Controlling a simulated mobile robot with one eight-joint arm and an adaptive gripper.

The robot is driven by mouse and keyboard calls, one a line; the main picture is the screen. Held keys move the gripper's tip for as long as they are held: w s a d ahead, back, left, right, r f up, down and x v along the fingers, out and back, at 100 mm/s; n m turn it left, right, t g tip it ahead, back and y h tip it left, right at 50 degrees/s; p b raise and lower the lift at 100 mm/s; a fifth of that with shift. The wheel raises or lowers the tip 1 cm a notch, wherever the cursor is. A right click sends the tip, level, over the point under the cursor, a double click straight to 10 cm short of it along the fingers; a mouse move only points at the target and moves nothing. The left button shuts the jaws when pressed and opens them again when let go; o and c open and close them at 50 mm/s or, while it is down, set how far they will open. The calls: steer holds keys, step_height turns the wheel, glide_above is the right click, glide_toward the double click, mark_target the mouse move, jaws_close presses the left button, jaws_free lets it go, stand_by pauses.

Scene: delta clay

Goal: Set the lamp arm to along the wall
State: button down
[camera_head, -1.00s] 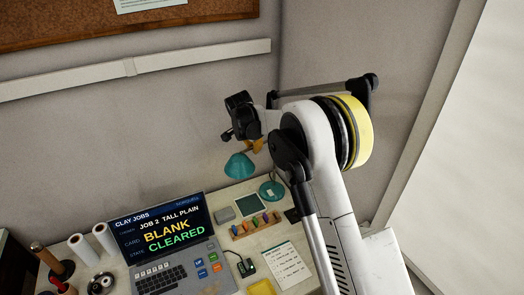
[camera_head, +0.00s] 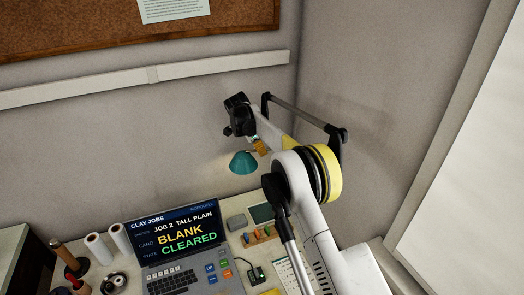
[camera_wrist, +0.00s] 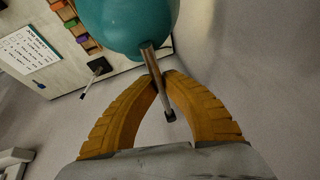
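The lamp shows as a teal shade (camera_head: 243,162) above the back of the desk, close to the wall. In the wrist view the shade (camera_wrist: 128,25) fills the top, and a thin metal rod (camera_wrist: 166,98) with a dark end runs from it. My gripper (camera_head: 259,148) is just above and right of the shade. In the wrist view the orange fingertips (camera_wrist: 160,77) close together around the rod, next to the shade. My own arm hides the lamp base and most of the lamp arm in the head view.
A laptop (camera_head: 182,240) stands on the desk left of the lamp. A rack with colored pieces (camera_head: 260,235) and a green-screened device (camera_head: 261,213) are below the shade. A white rail (camera_head: 200,70) runs along the wall. The wall corner is behind my arm.

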steer(key=c, duration=1.5)
jaws_free()
steer(key=shift+w, duration=0.15)
steer(key=v, duration=1.2)
steer(key=shift+d, duration=0.1)
